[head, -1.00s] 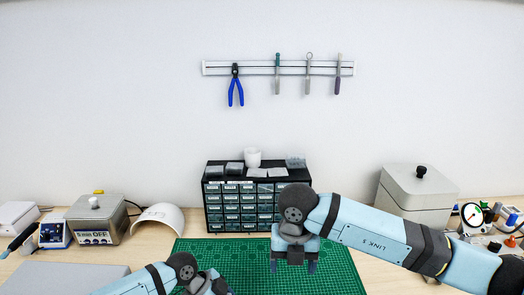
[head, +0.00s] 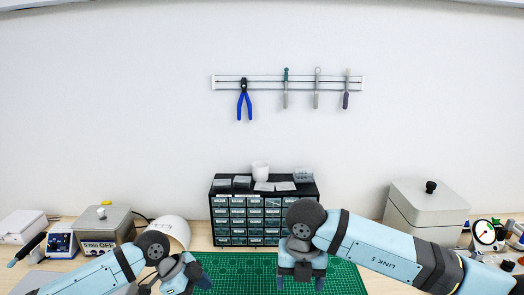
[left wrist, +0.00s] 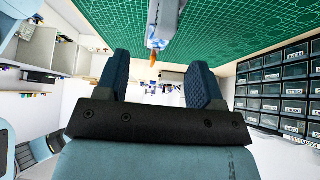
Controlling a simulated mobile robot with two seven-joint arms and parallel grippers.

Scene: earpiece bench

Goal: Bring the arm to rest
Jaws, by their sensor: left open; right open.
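My right gripper (head: 300,283) hangs above the green cutting mat, fingers down and spread apart, with nothing seen between them. My left gripper (head: 189,281) is low in the head view, near the mat's left side, and partly cut off by the bottom edge. In the left wrist view its two dark blue fingers (left wrist: 160,82) stand apart. A pale grey-blue piece with an orange tip (left wrist: 163,30) shows beyond them; I cannot tell what it is or how near.
The green mat (head: 232,268) lies before a black drawer cabinet (head: 250,222), which also shows in the left wrist view (left wrist: 275,88). A white curved shell (head: 172,230) and a metal bath (head: 106,226) stand left. A grey lidded box (head: 425,212) stands right.

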